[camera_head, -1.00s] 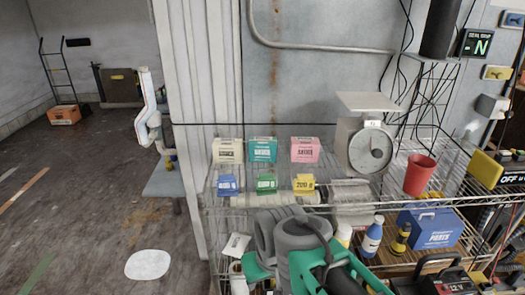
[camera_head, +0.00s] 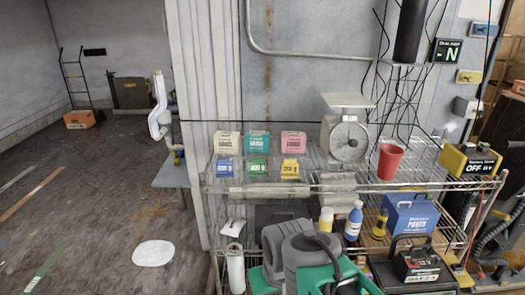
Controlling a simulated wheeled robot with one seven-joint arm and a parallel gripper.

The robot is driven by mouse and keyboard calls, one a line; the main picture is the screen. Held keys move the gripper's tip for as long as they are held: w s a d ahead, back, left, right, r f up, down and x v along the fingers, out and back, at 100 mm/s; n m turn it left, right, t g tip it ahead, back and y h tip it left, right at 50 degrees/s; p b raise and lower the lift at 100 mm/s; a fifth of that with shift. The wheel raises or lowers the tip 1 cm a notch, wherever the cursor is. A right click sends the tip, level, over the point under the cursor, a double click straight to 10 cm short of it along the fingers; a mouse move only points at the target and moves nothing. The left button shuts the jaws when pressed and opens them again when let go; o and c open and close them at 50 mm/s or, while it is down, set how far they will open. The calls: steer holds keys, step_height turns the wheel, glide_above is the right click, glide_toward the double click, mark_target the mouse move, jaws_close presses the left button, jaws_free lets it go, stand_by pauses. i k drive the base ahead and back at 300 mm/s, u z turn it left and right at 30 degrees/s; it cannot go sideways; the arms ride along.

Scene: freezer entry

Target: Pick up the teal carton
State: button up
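The teal carton (camera_head: 257,141) stands upright on the upper wire shelf (camera_head: 330,188). It is in the back row, between a cream carton (camera_head: 227,142) on its left and a pink carton (camera_head: 293,143) on its right. A green box (camera_head: 258,168) stands in front of it and covers some of its lower part. The rounded grey and green parts at the bottom middle seem to be my arm, below the upper shelf and apart from the carton. My gripper's fingers do not show.
A blue box (camera_head: 224,169) and a yellow box (camera_head: 290,169) flank the green one. A scale (camera_head: 347,140) and a red cup (camera_head: 389,162) stand to the right. Bottles and a blue case (camera_head: 411,217) sit lower. Open floor lies left.

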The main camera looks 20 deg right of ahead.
mark_target(255, 141)
steer(key=u, duration=0.55)
steer(key=i, duration=0.75)
steer(key=u, duration=0.7)
steer(key=i, duration=1.9)
steer(key=z, duration=0.6)
